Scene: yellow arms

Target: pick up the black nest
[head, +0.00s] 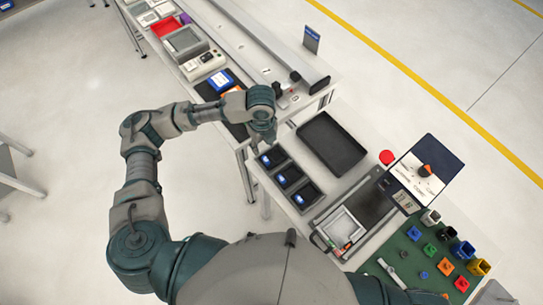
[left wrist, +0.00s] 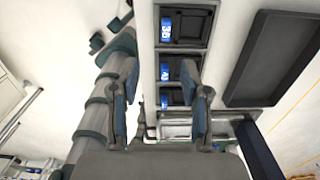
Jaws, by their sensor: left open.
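Three small black open trays with blue labels lie in a row along the left edge of the white table: the far one (head: 272,157), the middle one (head: 290,176) and the near one (head: 306,196). A larger, empty black tray (head: 331,144) lies to their right. I cannot tell which of these is the black nest. My left gripper (head: 259,144) hangs just beyond the far small tray, pointing down. In the left wrist view my gripper (left wrist: 158,112) is open and empty, its fingers apart, with small trays (left wrist: 186,24) showing between and beyond them. My right gripper is not in view.
A green mat (head: 415,262) with several coloured blocks lies at the lower right. A second bench (head: 230,52) with bins extends away. Open floor lies left.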

